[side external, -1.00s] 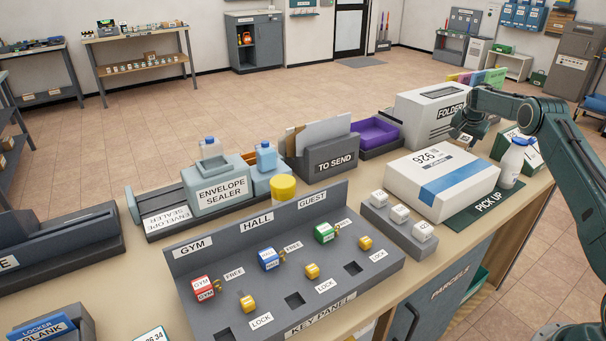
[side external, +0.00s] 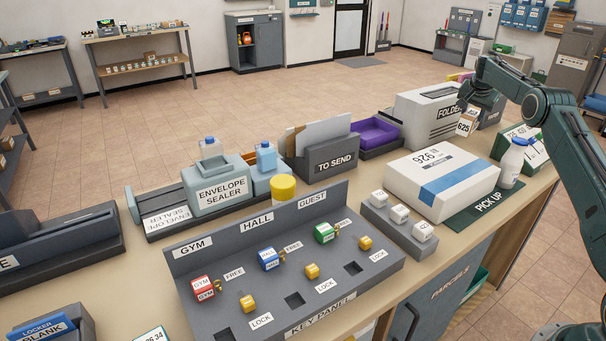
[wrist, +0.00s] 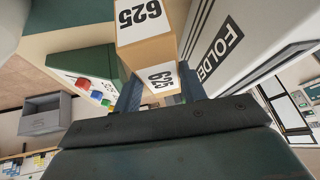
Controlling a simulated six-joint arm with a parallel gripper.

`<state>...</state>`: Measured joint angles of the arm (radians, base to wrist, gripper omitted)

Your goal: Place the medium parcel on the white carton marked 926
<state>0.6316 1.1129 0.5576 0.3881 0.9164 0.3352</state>
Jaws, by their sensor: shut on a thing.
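The white carton marked 926 (side external: 442,185) lies flat on the counter with a blue band across it, its top bare. A brown parcel marked 625 (side external: 465,127), which I take for the medium parcel, is beside the folder machine and behind the carton. My gripper (wrist: 160,92) is shut on this parcel, which also fills the upper middle of the wrist view (wrist: 147,52). In the side view my gripper is partly hidden among the arm links and the machine. I cannot tell how high the parcel is held.
The folder machine (side external: 425,118) stands close to the left of the parcel. A white bottle (side external: 513,163) stands at the carton's right, by the green pick up mat (side external: 487,205). A green box (side external: 527,143) stands behind the bottle. A grey stamp rack (side external: 398,226) is at the carton's left.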

